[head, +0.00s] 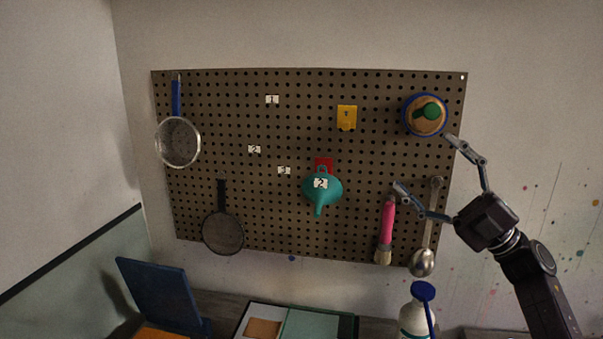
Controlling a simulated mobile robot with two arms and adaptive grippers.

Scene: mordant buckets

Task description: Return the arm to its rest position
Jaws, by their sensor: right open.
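My right gripper (425,163) is in the head view at the right, in front of the pegboard's right side. Its two fingers are spread wide and nothing is between them. One fingertip is near the pink-handled brush (387,225) and the other is below the round blue-rimmed item with a green knob (425,115). I cannot tell whether either fingertip touches anything. My right arm (540,285) reaches up from the lower right corner. My left gripper is not in view.
The pegboard (215,95) holds a blue-handled strainer (177,142), a dark strainer (222,232), a teal funnel (323,192), a yellow hook plate (346,117) and a metal ladle (422,262). Below stand a white bottle (415,318), an open box (355,327) and a blue panel (160,295).

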